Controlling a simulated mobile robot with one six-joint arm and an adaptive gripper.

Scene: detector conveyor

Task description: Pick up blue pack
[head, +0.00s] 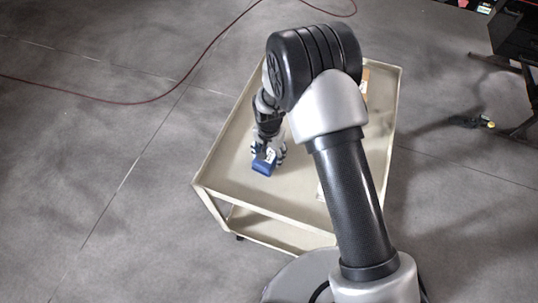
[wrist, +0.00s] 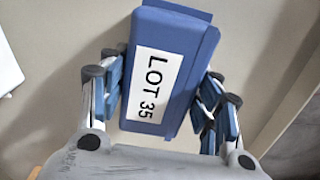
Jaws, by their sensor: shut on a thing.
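The blue pack (head: 264,163) is at the left part of the cart's top in the head view. In the wrist view the blue pack (wrist: 168,70) fills the middle, with a white label reading "LOT 35". My gripper (head: 268,152) reaches down onto it from above. In the wrist view my gripper (wrist: 163,100) has blue-padded fingers on both sides of the pack and is shut on it. The pack's underside is hidden, so I cannot tell whether it touches the cart top.
The beige cart (head: 225,165) has a raised rim and a lower shelf. A brown item (head: 365,82) shows partly behind my arm. A white item (wrist: 8,65) lies left of the pack in the wrist view. A red cable (head: 150,102) crosses the floor. Dark furniture (head: 515,40) stands at right.

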